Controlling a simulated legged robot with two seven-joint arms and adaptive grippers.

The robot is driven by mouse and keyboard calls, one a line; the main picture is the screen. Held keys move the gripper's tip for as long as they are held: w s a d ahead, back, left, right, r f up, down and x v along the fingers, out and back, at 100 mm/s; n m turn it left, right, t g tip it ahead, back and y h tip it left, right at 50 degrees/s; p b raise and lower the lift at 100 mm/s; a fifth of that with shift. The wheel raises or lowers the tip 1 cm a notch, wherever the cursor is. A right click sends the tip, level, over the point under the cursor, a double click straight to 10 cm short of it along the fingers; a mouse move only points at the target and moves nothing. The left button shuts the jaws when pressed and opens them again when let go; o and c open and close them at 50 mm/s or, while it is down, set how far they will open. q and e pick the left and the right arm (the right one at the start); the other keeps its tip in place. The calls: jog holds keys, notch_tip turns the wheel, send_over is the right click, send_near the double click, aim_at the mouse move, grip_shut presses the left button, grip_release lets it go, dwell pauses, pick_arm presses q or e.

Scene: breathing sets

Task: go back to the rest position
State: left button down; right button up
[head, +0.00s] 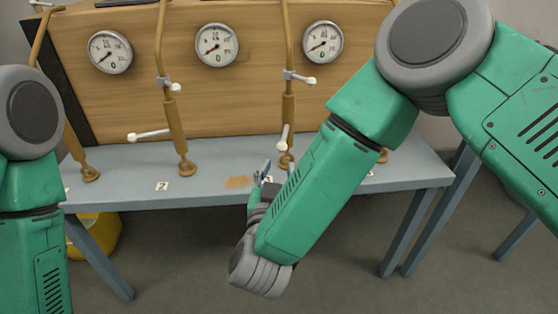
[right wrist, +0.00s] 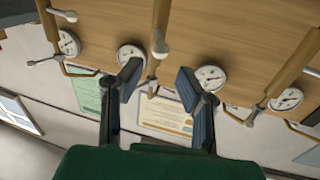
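My right arm reaches in from the right, and its gripper (head: 263,172) is near the front edge of the grey-blue bench, mostly hidden behind my forearm. In the right wrist view the two dark fingers (right wrist: 158,82) are spread apart with nothing held between them. A brown pipe with a white-knobbed lever (right wrist: 160,47) shows beyond the fingertips; I cannot tell the exact gap. My left arm is at the left edge of the head view, hanging down, and its gripper is out of view.
A wooden panel (head: 255,105) with three round gauges (head: 217,45) stands on the bench (head: 215,187). Brown pipes with white levers (head: 148,135) rise in front of it. A yellow container (head: 98,232) is under the bench at left. Floor in front is clear.

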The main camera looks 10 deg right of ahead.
dwell(0.3)
jog(key=s+d+f+n+g+y+p, duration=0.45)
jog(key=s+d+f+g+p, duration=0.35)
jog(key=f, duration=0.5)
jog(key=s+d+f+g, duration=0.2)
jog(key=s+d+g, duration=0.2)
jog(key=s+d, duration=0.3)
jog(key=s+d+f+g+p, duration=0.1)
jog(key=s+d+g, duration=0.4)
jog(key=s, duration=1.1)
jog(key=d, duration=0.3)
jog(key=shift+f, duration=0.35)
jog(key=shift+d+m+h, duration=0.1)
jog(key=shift+m+h, duration=0.15)
